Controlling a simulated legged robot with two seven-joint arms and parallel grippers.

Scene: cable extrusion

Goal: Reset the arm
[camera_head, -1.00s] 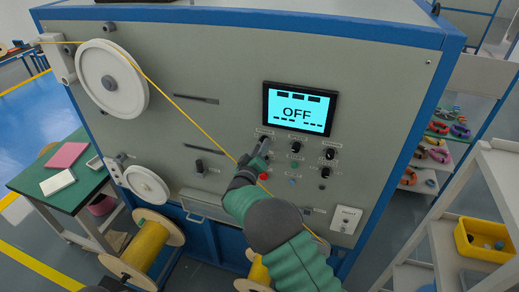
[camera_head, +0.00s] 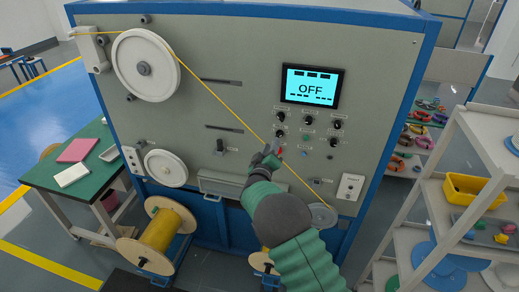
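My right arm, green with a dark grey joint, reaches up from the bottom of the head view. Its gripper (camera_head: 270,152) is at the front of the grey machine panel (camera_head: 228,107), beside a red button (camera_head: 279,151) and below the dark knobs. The fingers are small and seen from behind, so I cannot tell whether they are open or touch the panel. The screen (camera_head: 311,87) above reads OFF. My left gripper is not in view.
A yellow cable (camera_head: 222,102) runs diagonally across the panel from the large white wheel (camera_head: 145,66). A yellow spool (camera_head: 159,230) stands at lower left. A green table (camera_head: 95,176) is at left, and a shelf with a yellow bin (camera_head: 478,191) at right.

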